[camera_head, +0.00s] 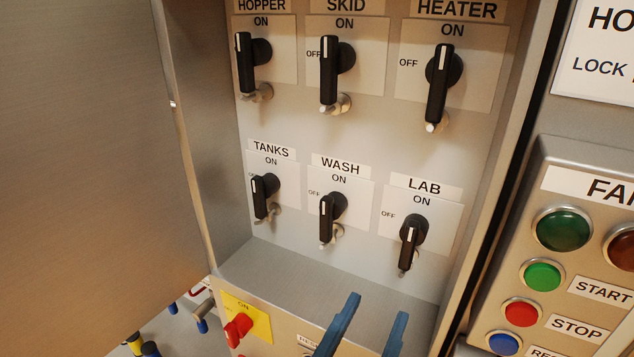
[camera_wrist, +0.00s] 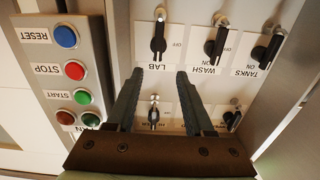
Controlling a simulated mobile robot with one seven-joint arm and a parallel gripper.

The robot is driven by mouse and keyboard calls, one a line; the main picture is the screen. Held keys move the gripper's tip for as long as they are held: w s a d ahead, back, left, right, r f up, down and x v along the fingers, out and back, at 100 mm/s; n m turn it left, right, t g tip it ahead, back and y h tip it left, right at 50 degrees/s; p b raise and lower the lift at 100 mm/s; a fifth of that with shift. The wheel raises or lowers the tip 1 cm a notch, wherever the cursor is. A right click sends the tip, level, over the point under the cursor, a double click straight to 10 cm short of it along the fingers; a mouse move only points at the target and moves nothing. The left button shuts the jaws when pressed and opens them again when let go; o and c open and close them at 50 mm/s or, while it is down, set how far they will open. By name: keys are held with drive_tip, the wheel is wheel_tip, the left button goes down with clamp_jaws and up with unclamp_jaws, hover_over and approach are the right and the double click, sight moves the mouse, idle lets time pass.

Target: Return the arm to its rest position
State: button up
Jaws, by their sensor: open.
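My gripper (camera_head: 377,306) shows at the bottom of the head view as two blue fingers, apart and with nothing between them. They are in front of the lower part of the open switch cabinet (camera_head: 330,262), below the LAB switch (camera_head: 411,240). In the wrist view my gripper (camera_wrist: 160,72) also has its fingers spread and empty. That view is upside down, with the LAB switch (camera_wrist: 158,40) beyond the fingertips. The rest of my arm is out of sight in the head view.
The open cabinet door (camera_head: 85,150) fills the left side. Several black rotary switches, including HEATER (camera_head: 439,82) and WASH (camera_head: 328,217), stand with handles upright at ON. A red knob (camera_head: 238,330) is below. A button panel (camera_head: 590,270) stands at right.

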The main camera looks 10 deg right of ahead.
drive_tip(key=w+a+r+n+t+y+p, duration=0.1)
drive_tip(key=w+a+r+t+y, duration=0.15)
drive_tip(key=r, duration=0.55)
drive_tip(key=w+a+r+n+t+y+p, duration=0.1)
drive_tip(key=w+a+r+t, duration=0.15)
drive_tip(key=r, duration=0.55)
drive_tip(key=s+a+r+n+t+y, duration=0.1)
drive_tip(key=s+r+n+t+y, duration=0.1)
drive_tip(key=r, duration=0.8)
drive_tip(key=s+a+r+n+t+y, duration=0.2)
drive_tip(key=s+r+n+t+y, duration=0.1)
drive_tip(key=r, duration=0.7)
drive_tip(key=shift+s+a+t+y+p, duration=0.15)
drive_tip(key=shift+s+t+y+p, duration=0.2)
drive_tip(key=shift+t+y, duration=0.65)
